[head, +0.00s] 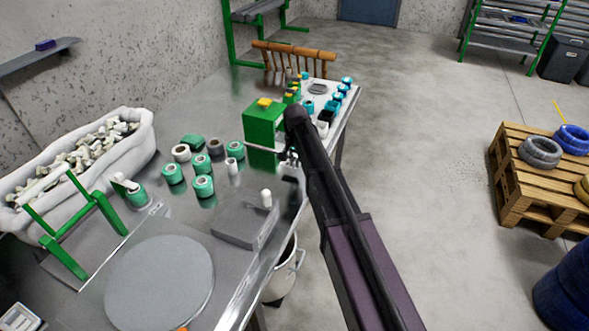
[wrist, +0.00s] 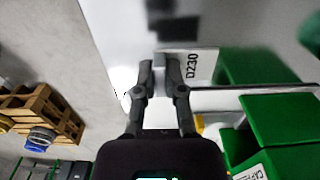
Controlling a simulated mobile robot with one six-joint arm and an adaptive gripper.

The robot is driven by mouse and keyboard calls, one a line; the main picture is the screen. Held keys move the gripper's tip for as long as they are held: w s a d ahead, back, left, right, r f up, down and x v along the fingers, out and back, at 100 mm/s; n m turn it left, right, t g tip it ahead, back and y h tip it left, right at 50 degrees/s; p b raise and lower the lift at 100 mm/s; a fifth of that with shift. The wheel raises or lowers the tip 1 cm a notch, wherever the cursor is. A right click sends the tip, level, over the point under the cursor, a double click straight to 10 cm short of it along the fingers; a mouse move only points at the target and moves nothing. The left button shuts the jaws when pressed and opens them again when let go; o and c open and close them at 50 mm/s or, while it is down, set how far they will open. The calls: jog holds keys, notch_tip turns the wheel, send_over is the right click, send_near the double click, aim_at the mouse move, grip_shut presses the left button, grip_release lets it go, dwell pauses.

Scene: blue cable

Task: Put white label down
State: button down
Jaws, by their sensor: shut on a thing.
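The white label (wrist: 201,66) shows in the wrist view, with the dark print "D230" on it. My gripper (wrist: 160,68) is shut on the label; the fingertips sit at its left part and cover some of it. In the head view my gripper (head: 288,158) is at the right edge of the metal table (head: 232,278), beside the green box (head: 262,130). The label cannot be made out in the head view. Whether it touches the table is unclear.
Several green-and-white spools (head: 203,186) stand left of my gripper. A white bucket (head: 287,272) stands below the edge. A pallet (head: 513,190) is at the right.

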aim_at(295, 174)
jog(key=shift+f+b, duration=1.7)
jog(key=shift+f, duration=0.05)
jog(key=shift+f, duration=0.15)
jog(key=c, duration=0.7)
grip_release()
notch_tip(295, 174, up, 12)
jog(key=p, duration=1.2)
jog(key=shift+r, duration=0.2)
jog(key=s+d+n, duration=0.1)
jog(key=s+d, duration=0.5)
jog(key=s, duration=0.2)
jog(key=s+d+n, duration=0.1)
jog(key=s+d, duration=0.6)
jog(key=s, duration=0.2)
jog(key=s+d+n, duration=0.2)
jog(key=s+d, duration=0.5)
jog(key=s, duration=0.1)
jog(key=shift+s, duration=0.35)
